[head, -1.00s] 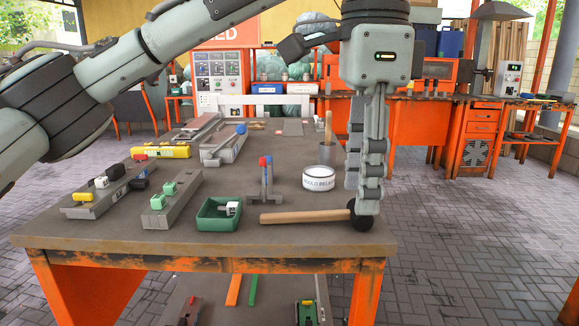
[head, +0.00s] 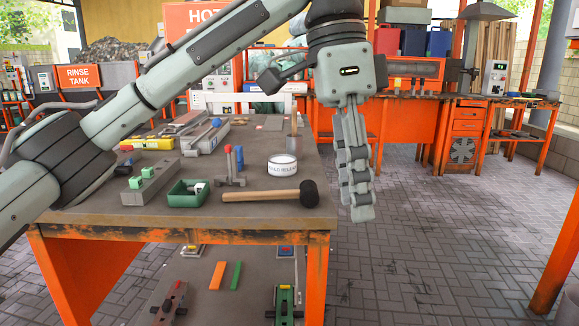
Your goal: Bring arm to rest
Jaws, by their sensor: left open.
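My left gripper (head: 356,205) hangs fingers-down just past the right edge of the table (head: 250,222), over the paved floor. Its fingers are seen nearly edge-on, and I see nothing held between them. The left arm reaches in from the left, above the table. A mallet (head: 262,196) with a wooden handle and black head lies on the table's front right part, to the left of the gripper and apart from it. My right gripper does not show.
On the table are a white tub (head: 282,166), a green tray (head: 188,196), red and blue levers (head: 232,168), a grey block with green pieces (head: 148,186) and a yellow level (head: 150,143). An orange workbench (head: 400,128) stands behind.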

